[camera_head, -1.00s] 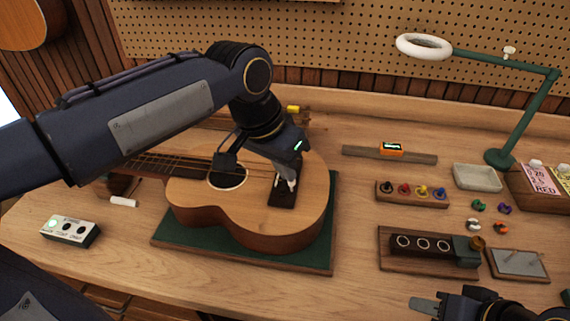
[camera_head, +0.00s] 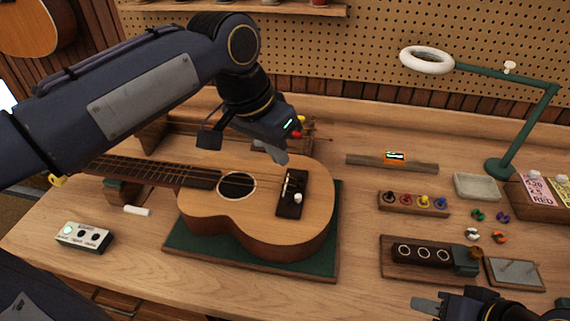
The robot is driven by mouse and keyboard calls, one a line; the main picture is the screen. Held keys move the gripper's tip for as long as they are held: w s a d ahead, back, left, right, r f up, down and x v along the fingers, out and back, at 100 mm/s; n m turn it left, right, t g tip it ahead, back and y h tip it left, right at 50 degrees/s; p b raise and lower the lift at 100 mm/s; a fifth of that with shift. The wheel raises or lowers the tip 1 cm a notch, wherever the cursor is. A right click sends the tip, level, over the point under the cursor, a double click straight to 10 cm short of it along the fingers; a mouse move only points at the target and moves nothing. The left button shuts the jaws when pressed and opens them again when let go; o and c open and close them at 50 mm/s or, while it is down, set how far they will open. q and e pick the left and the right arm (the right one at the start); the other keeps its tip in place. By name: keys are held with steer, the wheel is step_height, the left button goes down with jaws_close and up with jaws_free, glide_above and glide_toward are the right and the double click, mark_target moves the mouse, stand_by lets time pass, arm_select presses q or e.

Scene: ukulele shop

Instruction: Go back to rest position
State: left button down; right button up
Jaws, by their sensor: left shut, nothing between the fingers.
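My left gripper (camera_head: 277,153) is shut and empty. It hangs in the air above the upper body of the ukulele, near the dark bridge. The ukulele (camera_head: 222,215) lies face up on a green mat (camera_head: 330,240) on the workbench, its neck pointing left. A small white piece (camera_head: 298,198) sits on the dark bridge (camera_head: 289,207).
On the right are a dark wooden block with rings (camera_head: 425,255), a rack of coloured pegs (camera_head: 412,203), a grey dish (camera_head: 477,187) and a green lamp (camera_head: 520,130). A labelled switch box (camera_head: 84,237) stands at the left. The bench front is mostly clear.

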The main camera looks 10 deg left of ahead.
arm_select(q)
steer(key=w+v, duration=0.1)
steer(key=v, duration=0.4)
steer(key=s+a+f+n+t, duration=0.1)
steer(key=s+a+f+n, duration=0.3)
steer(key=s+a+f, duration=0.45)
steer(key=s+a+f+n, duration=0.1)
steer(key=s+f, duration=0.2)
steer(key=s+a+f+n+t, duration=0.1)
steer(key=s+f, duration=0.1)
steer(key=f, duration=0.2)
steer(key=s+a+f+n+t, duration=0.1)
steer(key=s+f, duration=0.2)
steer(key=shift+s+f+n+h, duration=0.3)
steer(key=shift+f+n+h, duration=0.1)
stand_by(1.7)
